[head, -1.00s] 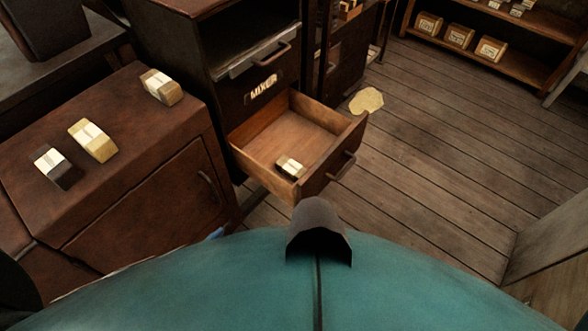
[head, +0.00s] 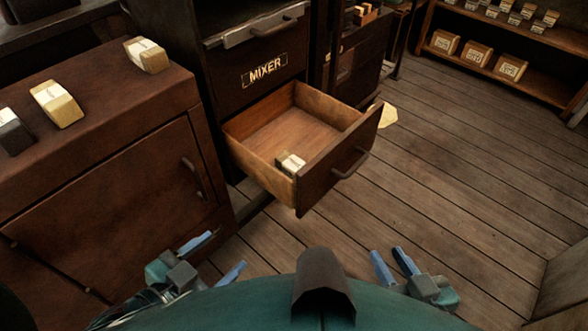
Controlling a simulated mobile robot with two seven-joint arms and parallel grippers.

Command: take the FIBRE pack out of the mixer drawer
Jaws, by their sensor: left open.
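The mixer drawer (head: 338,170) is pulled open below a plate reading MIXER. One small pack (head: 291,163) with a pale label lies inside, near the drawer's front left corner. Its label is too small to read, so I cannot tell whether it says FIBRE. My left gripper (head: 219,256) is open and empty, low in front of the brown cabinet and left of the drawer. My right gripper (head: 391,262) shows a gap between its blue fingers and holds nothing. It is below and to the right of the drawer. Both grippers are apart from the drawer.
Several packs stand on the brown cabinet (head: 110,185) at left, including a yellowish pack (head: 57,103). A shelf (head: 490,70) with boxes is at the back right. A pale patch (head: 388,116) lies on the floor behind the drawer.

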